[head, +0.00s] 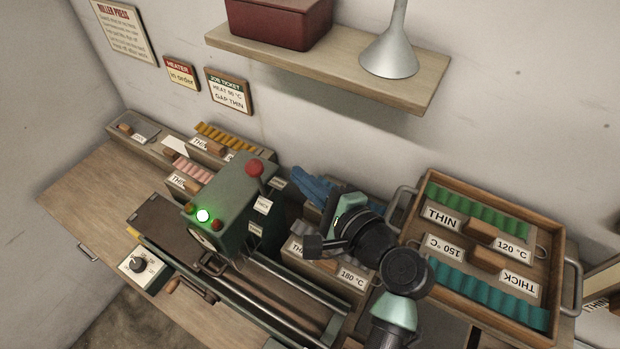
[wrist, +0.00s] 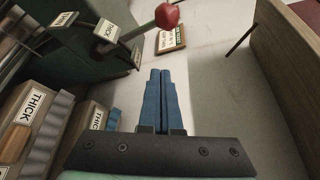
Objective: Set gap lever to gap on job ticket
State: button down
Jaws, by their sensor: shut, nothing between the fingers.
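The gap lever's red ball knob (head: 255,167) tops a short rod on the right side of the green press (head: 232,200). It also shows in the wrist view (wrist: 167,15), beyond my fingertips. Several small labels stand beside the lever; the middle one (wrist: 107,30) reads THICK. I cannot tell exactly which label the lever points to. The job ticket (head: 228,92) on the wall reads GAP THIN, with a heat line above. My gripper's blue fingers (head: 298,182) are shut and empty, to the right of the knob and apart from it. They point forward in the wrist view (wrist: 162,75).
A green light (head: 203,215) glows on the press top. Tape boxes stand behind it, and a tray of green and teal tapes (head: 430,240) lies at right. A shelf (head: 335,70) with a red box (head: 278,20) and a funnel (head: 390,50) overhangs the wall.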

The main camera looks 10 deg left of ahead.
aim_at(262, 186)
jog(key=shift+a+r+p, duration=0.25)
jog(key=shift+a+p, duration=0.7)
jog(key=shift+a, duration=0.35)
jog(key=shift+a+r+p, duration=0.25)
jog(key=shift+a+p, duration=0.7)
jog(key=shift+a, duration=0.3)
jog(key=shift+f, duration=0.1)
jog(key=shift+s+a+f+b, duration=0.1)
jog(key=shift+b, duration=0.25)
jog(key=shift+s+n+t+b, duration=0.3)
jog(key=shift+s+b, duration=0.05)
jog(key=shift+b, duration=0.2)
